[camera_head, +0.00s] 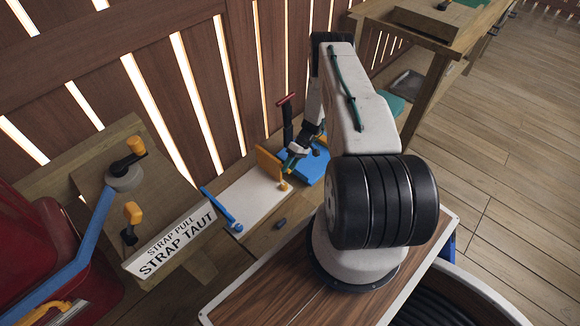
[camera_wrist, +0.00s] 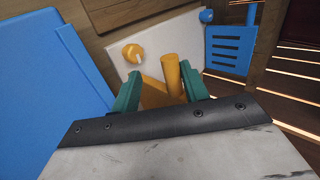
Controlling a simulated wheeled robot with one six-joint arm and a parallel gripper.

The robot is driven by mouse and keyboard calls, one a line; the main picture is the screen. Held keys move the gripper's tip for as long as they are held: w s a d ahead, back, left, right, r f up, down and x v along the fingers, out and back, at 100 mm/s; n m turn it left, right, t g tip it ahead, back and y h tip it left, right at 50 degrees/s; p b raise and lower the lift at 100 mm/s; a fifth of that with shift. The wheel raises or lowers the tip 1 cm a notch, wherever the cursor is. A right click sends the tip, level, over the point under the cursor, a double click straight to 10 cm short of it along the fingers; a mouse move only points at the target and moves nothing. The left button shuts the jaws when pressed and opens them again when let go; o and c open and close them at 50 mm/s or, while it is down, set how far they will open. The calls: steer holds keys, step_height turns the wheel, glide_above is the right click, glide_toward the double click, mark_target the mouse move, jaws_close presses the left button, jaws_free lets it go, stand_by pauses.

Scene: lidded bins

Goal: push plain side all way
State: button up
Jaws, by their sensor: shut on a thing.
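My gripper (camera_head: 294,157) reaches down to an orange panel standing upright on a white board (camera_head: 243,200). In the wrist view, my green fingers (camera_wrist: 161,90) are closed around an orange post (camera_wrist: 172,72), which rises beside an orange plate (camera_wrist: 157,94). The orange panel (camera_head: 267,165) shows no slots in the head view. An orange knob (camera_wrist: 133,53) sits on the board close to it. A blue panel with slots (camera_wrist: 230,47) stands at the board's other end; in the head view it appears edge-on as a blue strip (camera_head: 220,208). My fingers hide the post's lower part.
A flat blue plate (camera_head: 313,170) lies right of the orange panel. A dark post with a red top (camera_head: 287,108) stands behind. On the left are a strap sign (camera_head: 178,242), orange-handled levers (camera_head: 130,152) and a red bin (camera_head: 62,250). Slatted wall closes the back.

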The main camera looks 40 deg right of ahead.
stand_by(0.3)
steer(key=v, duration=0.7)
steer(key=shift+d+r, duration=0.25)
stand_by(0.3)
